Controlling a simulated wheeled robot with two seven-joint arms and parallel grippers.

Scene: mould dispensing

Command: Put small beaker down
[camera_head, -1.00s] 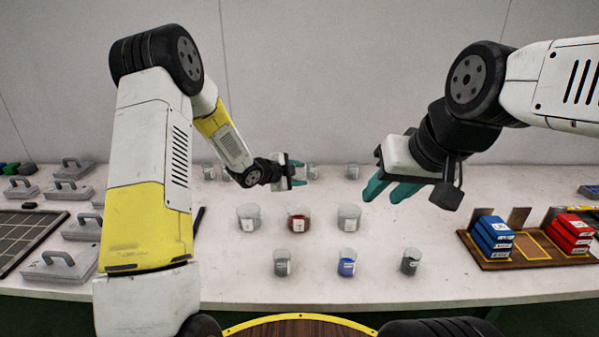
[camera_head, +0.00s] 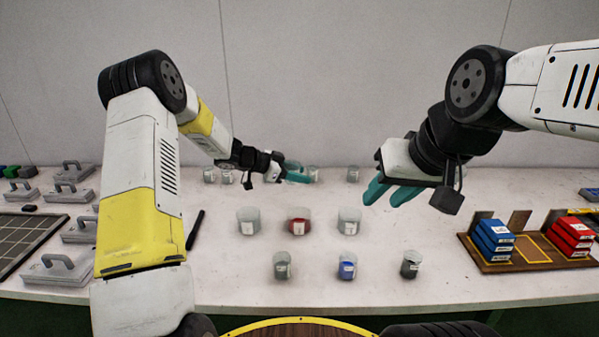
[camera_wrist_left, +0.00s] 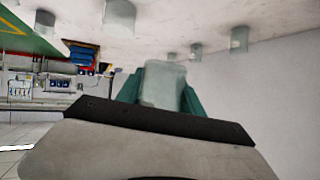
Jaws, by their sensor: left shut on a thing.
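My left gripper (camera_head: 305,173) is over the back of the white table, its teal fingers pointing right. In the left wrist view the fingers (camera_wrist_left: 162,88) are shut on a small clear beaker (camera_wrist_left: 163,84). In the head view the held beaker is mostly hidden by the gripper, and I cannot tell whether it touches the table. Another small beaker (camera_head: 314,172) stands close by the fingertips. My right gripper (camera_head: 383,196) hangs empty over the right of the table, its teal fingers apart.
Other small beakers stand at the back left (camera_head: 209,174) and back right (camera_head: 352,173). In front are larger beakers, one with red contents (camera_head: 299,221), and small ones, one blue (camera_head: 347,267). A wooden rack (camera_head: 516,249) with blue and red blocks is at right.

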